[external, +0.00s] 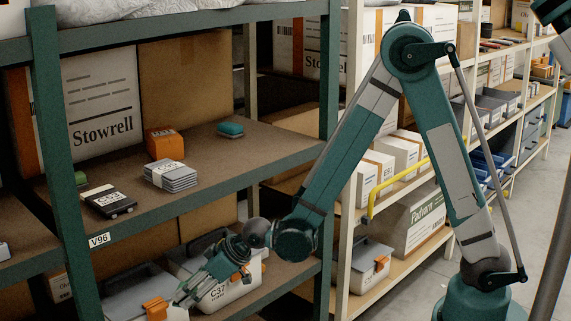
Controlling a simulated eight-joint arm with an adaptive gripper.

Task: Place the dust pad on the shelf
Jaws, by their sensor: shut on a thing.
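My gripper (186,297) reaches down to the left in front of the lower shelf, beside the bins. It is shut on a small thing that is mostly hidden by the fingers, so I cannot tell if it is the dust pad. The upper shelf (262,150) of the green rack is brown with a dark green front edge.
Grey lidded bins with orange latches (140,290) (215,270) stand on the lower shelf. A large Stowrell carton (98,105) backs the upper shelf. Green uprights (60,150) bound the bay. The upper shelf is clear at its right.

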